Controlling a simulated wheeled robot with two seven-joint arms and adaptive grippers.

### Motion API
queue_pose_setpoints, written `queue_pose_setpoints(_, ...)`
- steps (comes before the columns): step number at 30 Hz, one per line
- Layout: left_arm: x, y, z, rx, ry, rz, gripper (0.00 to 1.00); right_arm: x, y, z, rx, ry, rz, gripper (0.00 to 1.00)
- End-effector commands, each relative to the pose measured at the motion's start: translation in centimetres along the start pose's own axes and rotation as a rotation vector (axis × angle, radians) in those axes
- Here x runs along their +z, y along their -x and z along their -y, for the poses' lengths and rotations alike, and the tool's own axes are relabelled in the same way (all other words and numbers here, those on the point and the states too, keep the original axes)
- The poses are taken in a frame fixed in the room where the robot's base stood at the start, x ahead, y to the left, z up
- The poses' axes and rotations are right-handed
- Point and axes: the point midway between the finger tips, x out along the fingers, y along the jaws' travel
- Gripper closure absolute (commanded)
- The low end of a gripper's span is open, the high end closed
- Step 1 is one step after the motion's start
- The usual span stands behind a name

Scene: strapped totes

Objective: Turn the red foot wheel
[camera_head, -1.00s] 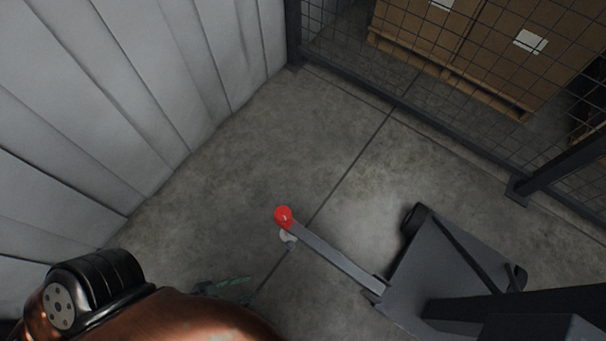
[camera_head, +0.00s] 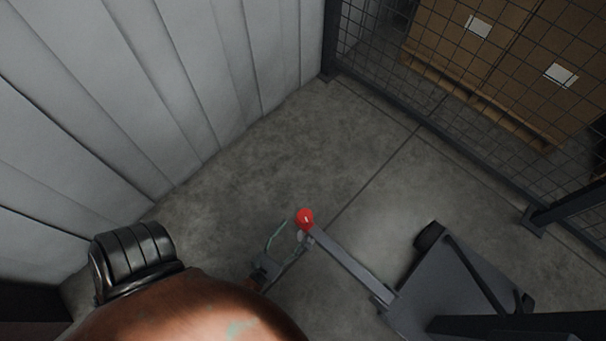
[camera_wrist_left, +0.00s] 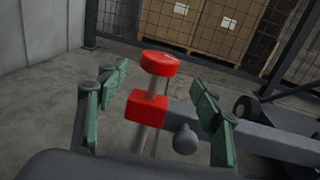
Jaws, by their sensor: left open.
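The red foot wheel (camera_head: 305,218) sits at the end of a grey bar (camera_head: 345,258) on a dark wheeled base. In the left wrist view it shows as a red round cap (camera_wrist_left: 160,62) on a grey stem above a red block (camera_wrist_left: 147,109). My left gripper (camera_head: 286,245) is open and close beside the wheel, partly hidden by my arm. In the wrist view its green-padded fingers (camera_wrist_left: 161,80) stand apart, left and right of the red parts, with a visible gap on each side. My right gripper is not in view.
The grey wheeled base (camera_head: 440,285) stands at the lower right. A pale panelled wall (camera_head: 130,100) runs along the left. A wire mesh fence (camera_head: 450,110) with cartons (camera_head: 515,55) behind it closes the back. The concrete floor (camera_head: 290,150) between is clear.

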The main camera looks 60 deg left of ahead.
Motion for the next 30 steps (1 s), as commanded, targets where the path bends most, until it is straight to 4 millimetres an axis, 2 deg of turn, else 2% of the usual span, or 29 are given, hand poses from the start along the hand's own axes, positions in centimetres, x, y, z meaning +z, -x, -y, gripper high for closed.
queue_pose_setpoints(16,-0.2,-7.0,-0.1,0.006,0.017,0.0,0.4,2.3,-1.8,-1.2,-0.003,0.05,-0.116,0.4)
queue_pose_setpoints(27,0.0,-7.7,-0.1,0.004,0.015,0.001,0.4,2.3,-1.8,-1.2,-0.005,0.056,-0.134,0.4)
queue_pose_setpoints(30,0.0,-7.7,-0.1,0.004,0.015,0.001,0.46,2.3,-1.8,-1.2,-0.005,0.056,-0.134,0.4)
